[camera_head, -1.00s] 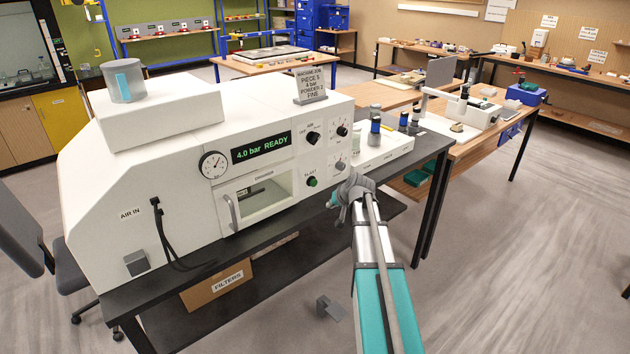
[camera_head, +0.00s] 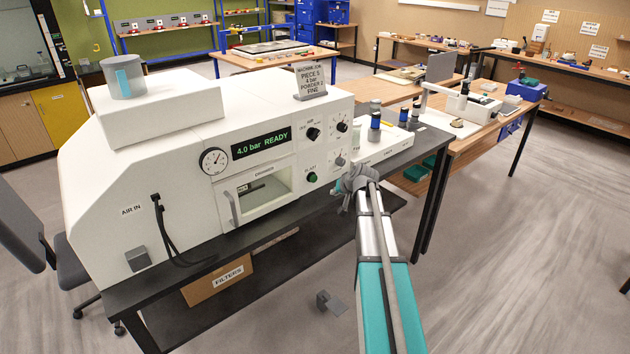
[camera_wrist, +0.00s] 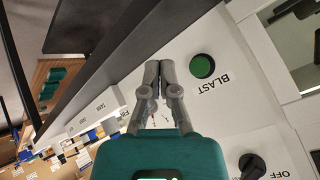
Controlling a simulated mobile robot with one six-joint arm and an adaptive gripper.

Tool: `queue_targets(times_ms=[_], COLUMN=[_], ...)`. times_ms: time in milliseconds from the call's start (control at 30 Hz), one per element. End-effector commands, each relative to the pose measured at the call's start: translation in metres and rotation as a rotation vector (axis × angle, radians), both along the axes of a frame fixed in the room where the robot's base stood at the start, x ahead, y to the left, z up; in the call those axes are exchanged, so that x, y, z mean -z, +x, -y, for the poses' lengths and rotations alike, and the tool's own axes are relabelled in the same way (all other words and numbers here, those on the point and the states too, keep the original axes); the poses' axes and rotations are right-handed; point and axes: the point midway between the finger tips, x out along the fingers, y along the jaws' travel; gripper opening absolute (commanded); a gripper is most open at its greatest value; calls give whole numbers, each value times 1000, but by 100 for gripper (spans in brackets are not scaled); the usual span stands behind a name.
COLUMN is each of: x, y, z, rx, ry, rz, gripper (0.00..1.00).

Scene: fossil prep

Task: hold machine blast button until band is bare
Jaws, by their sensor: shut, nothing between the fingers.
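The white blasting machine (camera_head: 120,185) stands on a dark bench, and its display (camera_head: 262,144) reads "4.0 bar READY". The green blast button (camera_head: 312,177) is on its front panel below a black knob. In the wrist view the button (camera_wrist: 202,66) sits beside the fingers, labelled BLAST. My gripper (camera_wrist: 152,66) is shut and empty, with its fingertips to the left of the button in that view and apart from it. In the head view my gripper (camera_head: 343,184) is right of the button. The chamber window (camera_head: 262,190) is closed; the band inside cannot be made out.
Knobs (camera_head: 313,134) sit above the button. A sign (camera_head: 310,82) on top reads piece 5, 4 bar, powder 2, fine. Bottles (camera_head: 375,125) stand on a white tray right of the machine. A hose (camera_head: 162,225) hangs at the left. The floor at right is clear.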

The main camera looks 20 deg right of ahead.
Motion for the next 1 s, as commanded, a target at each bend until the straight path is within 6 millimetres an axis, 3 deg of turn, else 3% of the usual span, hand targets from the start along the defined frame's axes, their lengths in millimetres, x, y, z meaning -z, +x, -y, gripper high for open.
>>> queue_targets(times_ms=[600, 1000], x=[0, 0], y=[59, 74], z=[-14, -19], rx=[1, 1], ry=[0, -1], rz=[-1, -1], gripper=[0, 0])
